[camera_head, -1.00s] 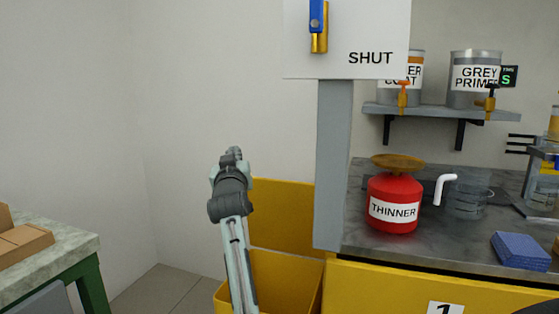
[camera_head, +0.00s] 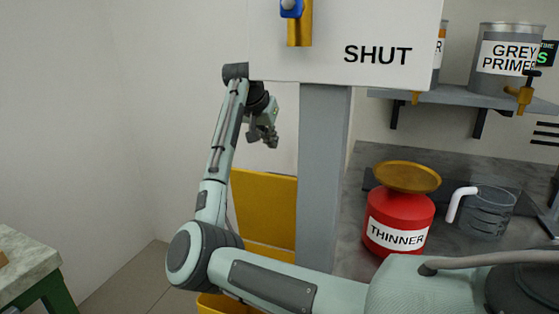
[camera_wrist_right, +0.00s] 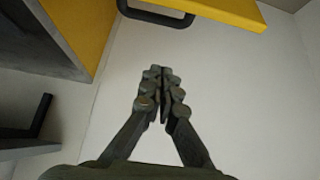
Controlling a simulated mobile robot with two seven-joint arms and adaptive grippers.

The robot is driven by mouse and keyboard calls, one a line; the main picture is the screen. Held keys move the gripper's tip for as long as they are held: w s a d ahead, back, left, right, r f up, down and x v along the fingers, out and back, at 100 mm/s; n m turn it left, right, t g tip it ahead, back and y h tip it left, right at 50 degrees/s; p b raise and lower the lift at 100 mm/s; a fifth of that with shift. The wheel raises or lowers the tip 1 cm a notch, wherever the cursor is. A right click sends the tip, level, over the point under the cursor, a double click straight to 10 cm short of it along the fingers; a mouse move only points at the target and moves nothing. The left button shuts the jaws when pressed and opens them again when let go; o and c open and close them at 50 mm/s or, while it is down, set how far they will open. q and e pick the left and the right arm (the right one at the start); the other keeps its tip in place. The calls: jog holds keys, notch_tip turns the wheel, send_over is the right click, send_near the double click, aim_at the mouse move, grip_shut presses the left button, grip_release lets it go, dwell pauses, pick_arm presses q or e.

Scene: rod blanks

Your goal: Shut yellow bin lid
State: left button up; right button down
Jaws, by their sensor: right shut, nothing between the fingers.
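The yellow bin stands low behind my right arm in the head view; a bit of its body (camera_head: 222,304) shows at the bottom. Its yellow lid (camera_head: 264,205) is open and stands upright at the back, partly hidden by my forearm and the grey post. My right gripper (camera_head: 264,138) is shut and empty, above the lid in the picture, apart from it as far as I can see. In the right wrist view the closed fingers (camera_wrist_right: 162,85) point at a pale wall. A yellow panel (camera_wrist_right: 225,10) shows at the top there, perhaps the lid. My left gripper is out of view.
The grey post (camera_head: 322,180) carries a white SHUT sign (camera_head: 378,25) close to my right wrist. The bench right of it holds a red THINNER can (camera_head: 398,220) and a clear jug (camera_head: 488,212). A green-legged table (camera_head: 25,262) stands at left.

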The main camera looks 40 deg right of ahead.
jog(key=x, duration=1)
jog(key=a, duration=0.1)
jog(key=s+a+f, duration=0.1)
jog(key=shift+s+a, duration=0.25)
jog(key=shift+a, duration=0.15)
